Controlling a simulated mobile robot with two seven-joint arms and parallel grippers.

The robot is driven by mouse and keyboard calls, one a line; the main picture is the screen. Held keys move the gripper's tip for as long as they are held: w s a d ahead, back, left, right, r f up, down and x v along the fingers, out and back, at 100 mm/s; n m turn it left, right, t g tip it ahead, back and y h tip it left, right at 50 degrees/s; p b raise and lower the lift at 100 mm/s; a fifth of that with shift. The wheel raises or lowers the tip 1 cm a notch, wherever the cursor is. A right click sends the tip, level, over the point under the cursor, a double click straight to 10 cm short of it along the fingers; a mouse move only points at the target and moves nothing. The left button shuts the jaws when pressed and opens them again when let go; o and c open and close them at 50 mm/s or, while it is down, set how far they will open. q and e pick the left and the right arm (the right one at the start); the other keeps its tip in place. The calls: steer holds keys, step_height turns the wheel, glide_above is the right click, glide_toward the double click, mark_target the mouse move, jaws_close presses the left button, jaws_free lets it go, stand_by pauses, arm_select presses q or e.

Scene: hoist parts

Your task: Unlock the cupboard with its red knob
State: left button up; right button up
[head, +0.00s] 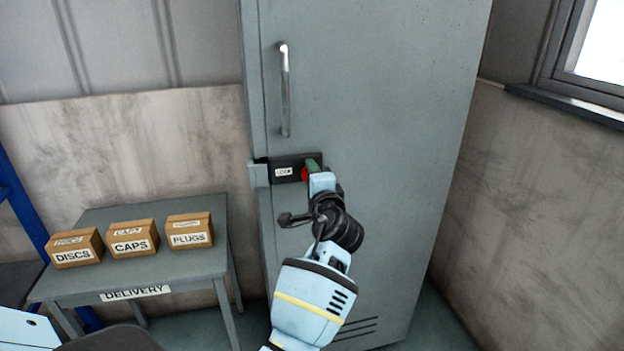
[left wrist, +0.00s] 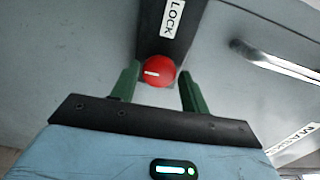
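The grey cupboard (head: 385,110) stands shut, with a dark lock plate (head: 262,163) at the left edge of its door. The round red knob (head: 304,174) is on this plate, beside the LOCK label, and is partly hidden by my left gripper (head: 313,166) in the head view. In the left wrist view the knob (left wrist: 157,71) shows whole, with a short white mark lying roughly crosswise. The green fingers of my left gripper (left wrist: 158,88) are open, one on each side of the knob, with gaps visible. My right gripper is not in view.
A vertical bar handle (head: 285,90) is above the lock. A grey table (head: 185,262) marked DELIVERY stands left of the cupboard, bearing boxes labelled DISCS (head: 75,248), CAPS (head: 132,238) and PLUGS (head: 189,230). A wall and window are at the right.

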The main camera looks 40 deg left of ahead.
arm_select(q)
steer(key=shift+o, duration=1.2)
steer(key=v, duration=0.7)
steer(key=shift+s+d, duration=0.25)
steer(key=shift+s, duration=0.05)
